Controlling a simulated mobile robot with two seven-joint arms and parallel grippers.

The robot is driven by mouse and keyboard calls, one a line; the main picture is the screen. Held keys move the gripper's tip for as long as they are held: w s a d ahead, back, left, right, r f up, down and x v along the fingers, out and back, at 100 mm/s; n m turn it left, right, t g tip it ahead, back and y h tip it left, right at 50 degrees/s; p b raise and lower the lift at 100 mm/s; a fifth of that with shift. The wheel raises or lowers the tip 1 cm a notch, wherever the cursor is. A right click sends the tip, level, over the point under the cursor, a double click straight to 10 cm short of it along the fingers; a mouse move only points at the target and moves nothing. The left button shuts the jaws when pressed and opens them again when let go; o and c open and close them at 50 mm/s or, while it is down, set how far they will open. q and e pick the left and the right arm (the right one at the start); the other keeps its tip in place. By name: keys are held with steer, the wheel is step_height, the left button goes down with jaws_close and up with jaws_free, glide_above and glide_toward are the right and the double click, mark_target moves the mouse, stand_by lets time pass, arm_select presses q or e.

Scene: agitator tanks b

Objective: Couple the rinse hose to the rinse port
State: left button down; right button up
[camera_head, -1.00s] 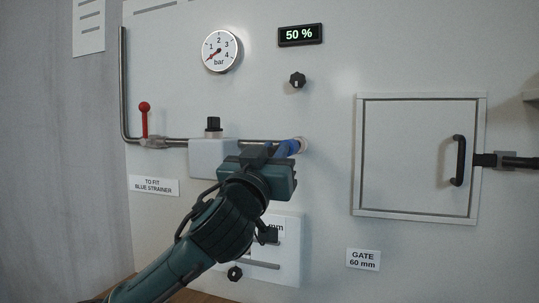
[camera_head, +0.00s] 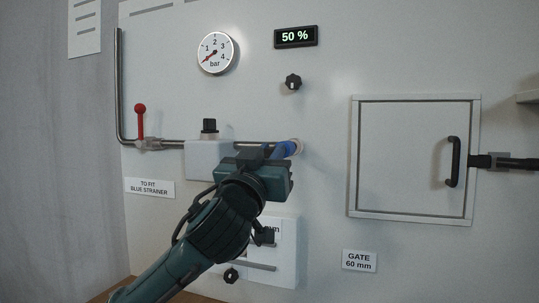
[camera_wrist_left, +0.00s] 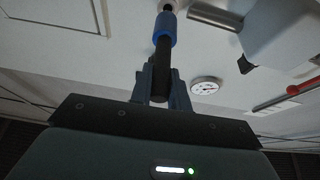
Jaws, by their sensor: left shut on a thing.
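My left gripper (camera_head: 268,154) is in front of the panel, shut on the rinse hose, whose black section (camera_wrist_left: 161,58) shows between the fingers (camera_wrist_left: 161,88) in the left wrist view. A blue collar (camera_wrist_left: 165,29) sits on the hose beyond the fingertips. The collar's far end is at the pale round rinse port (camera_head: 298,145) on the panel. Whether it is seated or only touching I cannot tell. The gripper hides part of the hose. My right gripper is not in view.
A white block with a black knob (camera_head: 209,125) stands close left of my gripper, on a pipe with a red-handled valve (camera_head: 140,120). A gauge (camera_head: 215,53) and a 50 % display (camera_head: 296,36) are above. A gate door (camera_head: 412,155) is at right.

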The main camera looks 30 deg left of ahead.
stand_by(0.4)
arm_select(q)
steer(key=shift+w+a, duration=0.25)
steer(key=shift+w, duration=0.65)
steer(key=shift+w+a, duration=0.2)
steer(key=shift+w, duration=0.7)
steer(key=c, duration=1.3)
jaws_free()
steer(key=shift+o, duration=0.2)
steer(key=shift+s, duration=0.1)
steer(key=shift+s+d+f, duration=0.15)
steer(key=shift+s+f, duration=0.1)
steer(key=shift+s, duration=0.05)
steer(key=b+v, duration=0.9)
steer(key=v, duration=0.3)
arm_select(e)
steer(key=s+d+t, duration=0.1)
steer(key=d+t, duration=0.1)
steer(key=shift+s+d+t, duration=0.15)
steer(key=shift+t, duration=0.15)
arm_select(q)
steer(key=shift+s, duration=0.15)
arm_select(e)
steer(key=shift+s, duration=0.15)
